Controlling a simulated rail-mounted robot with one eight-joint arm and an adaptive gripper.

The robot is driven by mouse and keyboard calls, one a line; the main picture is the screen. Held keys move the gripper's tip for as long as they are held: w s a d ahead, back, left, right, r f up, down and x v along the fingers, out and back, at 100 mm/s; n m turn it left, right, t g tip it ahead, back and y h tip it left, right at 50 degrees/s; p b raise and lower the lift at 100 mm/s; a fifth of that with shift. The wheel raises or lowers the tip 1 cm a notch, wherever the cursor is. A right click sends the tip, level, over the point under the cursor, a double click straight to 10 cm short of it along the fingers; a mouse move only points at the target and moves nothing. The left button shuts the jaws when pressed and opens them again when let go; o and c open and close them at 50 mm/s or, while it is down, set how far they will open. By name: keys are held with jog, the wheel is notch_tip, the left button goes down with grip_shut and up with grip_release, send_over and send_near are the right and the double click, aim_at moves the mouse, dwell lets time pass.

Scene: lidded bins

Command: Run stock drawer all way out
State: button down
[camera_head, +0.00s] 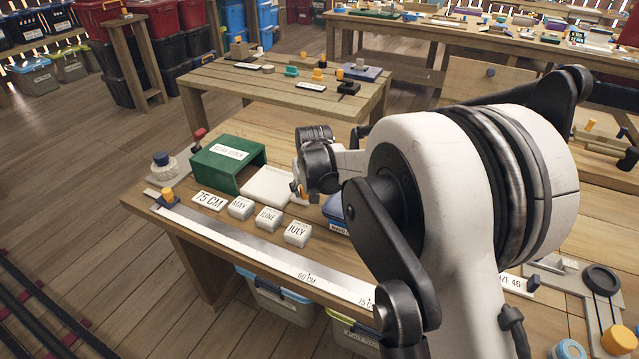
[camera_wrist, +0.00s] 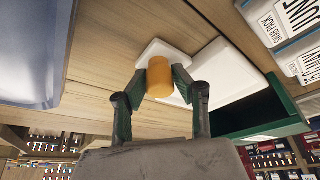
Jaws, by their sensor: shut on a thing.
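The green stock box (camera_head: 228,177) stands on the bench with a white label on top that seems to end in STOCK. Its white drawer (camera_head: 267,184) sticks out of the open side toward my gripper. How much of the drawer is still inside is hidden. My gripper (camera_head: 299,191) is at the drawer's outer end, partly hidden by my wrist. In the wrist view, my gripper (camera_wrist: 158,82) is shut on the orange knob (camera_wrist: 160,78), with the white drawer (camera_wrist: 222,72) and the green box (camera_wrist: 262,112) beyond it.
A blue-lidded bin (camera_head: 334,208) stands close to my gripper.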

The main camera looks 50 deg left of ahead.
jog(key=shift+w+d, duration=0.15)
jog(key=shift+d, duration=0.25)
jog(key=c, duration=1.4)
grip_release()
jog(key=v, duration=1.2)
